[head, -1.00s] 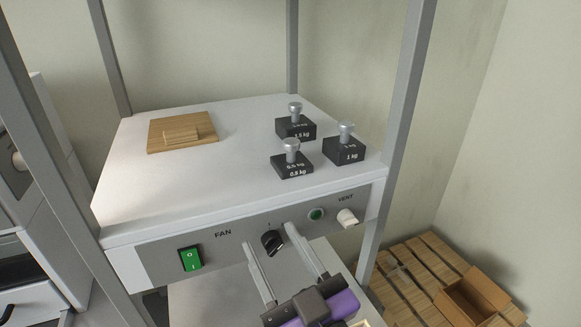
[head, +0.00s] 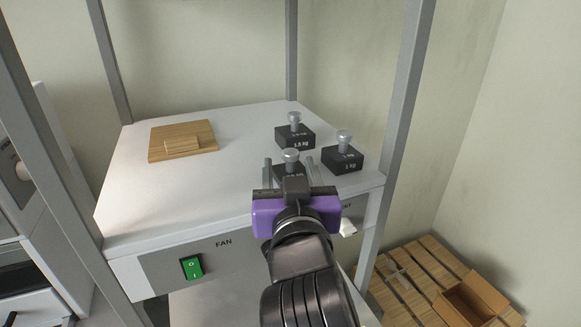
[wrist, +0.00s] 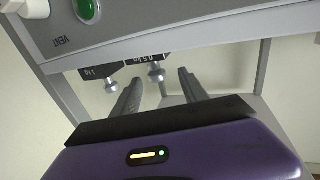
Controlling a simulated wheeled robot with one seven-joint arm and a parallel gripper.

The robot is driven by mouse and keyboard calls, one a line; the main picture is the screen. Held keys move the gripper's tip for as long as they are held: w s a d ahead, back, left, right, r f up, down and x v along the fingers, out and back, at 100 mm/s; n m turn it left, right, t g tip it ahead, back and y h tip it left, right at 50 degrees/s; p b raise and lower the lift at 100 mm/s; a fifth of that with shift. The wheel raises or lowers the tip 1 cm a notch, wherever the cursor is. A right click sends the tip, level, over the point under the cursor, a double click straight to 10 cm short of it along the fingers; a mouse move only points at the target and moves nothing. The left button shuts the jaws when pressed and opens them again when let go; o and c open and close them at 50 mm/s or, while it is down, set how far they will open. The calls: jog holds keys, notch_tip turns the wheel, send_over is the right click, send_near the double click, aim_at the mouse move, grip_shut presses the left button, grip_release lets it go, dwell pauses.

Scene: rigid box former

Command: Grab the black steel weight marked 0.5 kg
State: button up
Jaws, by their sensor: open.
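The black 0.5 kg weight (head: 282,171) sits near the front edge of the white bench top, its silver knob (head: 291,157) upward. My gripper (head: 289,161) is open, with one finger on each side of this weight in the head view, and its body hides much of the block. In the wrist view the 0.5 kg label shows on the weight (wrist: 147,58). Its knob (wrist: 156,75) appears between the two open fingers (wrist: 159,80). I cannot tell whether a finger touches it.
A 1.5 kg weight (head: 295,137) stands behind, and a 1 kg weight (head: 343,160) stands close on the right. A wooden board (head: 184,141) lies at the left. Grey posts (head: 403,90) frame the bench top (head: 225,185). The front panel carries a green switch (head: 192,267).

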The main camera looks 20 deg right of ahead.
aim_at(291, 160)
jog(key=shift+d+p+x, duration=0.1)
jog(key=shift+p+x, duration=0.2)
jog(key=shift+x, duration=0.85)
jog(key=shift+d+p+x, duration=0.15)
jog(key=shift+p+x, duration=0.15)
jog(key=shift+x, duration=0.85)
jog(key=shift+s+f, duration=0.1)
jog(key=shift+f, duration=0.05)
grip_shut()
